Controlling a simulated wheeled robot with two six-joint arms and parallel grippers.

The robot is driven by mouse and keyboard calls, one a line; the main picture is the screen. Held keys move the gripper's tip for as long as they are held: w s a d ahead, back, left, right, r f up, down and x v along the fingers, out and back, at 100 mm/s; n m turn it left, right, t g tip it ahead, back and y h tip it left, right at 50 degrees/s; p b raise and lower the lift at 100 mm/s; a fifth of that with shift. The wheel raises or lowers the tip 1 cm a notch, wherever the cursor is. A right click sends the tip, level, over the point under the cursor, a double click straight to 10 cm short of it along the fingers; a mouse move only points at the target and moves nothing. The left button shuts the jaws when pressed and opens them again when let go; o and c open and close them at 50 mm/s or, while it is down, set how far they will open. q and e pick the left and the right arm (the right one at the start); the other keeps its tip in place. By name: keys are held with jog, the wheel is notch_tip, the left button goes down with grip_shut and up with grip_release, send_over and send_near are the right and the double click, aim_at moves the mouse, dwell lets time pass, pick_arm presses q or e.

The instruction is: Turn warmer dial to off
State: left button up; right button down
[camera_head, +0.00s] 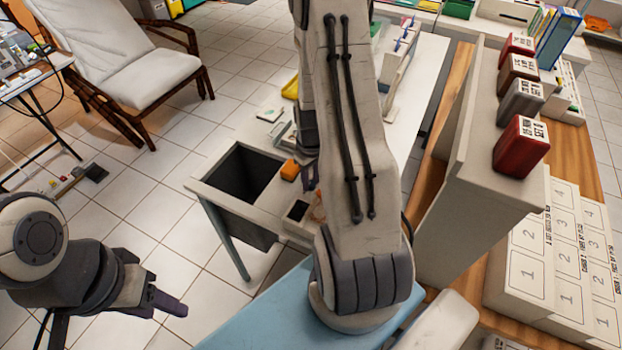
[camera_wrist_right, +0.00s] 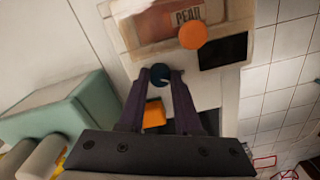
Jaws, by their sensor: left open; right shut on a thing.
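In the right wrist view a dark blue-black round dial (camera_wrist_right: 160,74) sits on a pale device, which I take to be the warmer (camera_wrist_right: 128,38). My right gripper (camera_wrist_right: 161,82) is shut on the dial, with a dark finger at either side of it. The setting of the dial cannot be read. My left gripper (camera_head: 168,303) is open and empty over the tiled floor at the lower left, far from the device.
An orange disc (camera_wrist_right: 193,35) and a dark rectangular area (camera_wrist_right: 223,50) lie near the dial; an orange block (camera_wrist_right: 154,115) shows between the fingers. In the head view a dark open bin (camera_head: 245,172) is left of my right arm. Labelled boxes (camera_head: 520,147) stand on the right shelf.

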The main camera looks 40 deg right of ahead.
aim_at(311, 183)
jog(key=c, duration=0.6)
grip_release()
notch_tip(311, 183, up, 11)
jog(key=shift+f+b, duration=0.2)
jog(key=shift+b, duration=0.15)
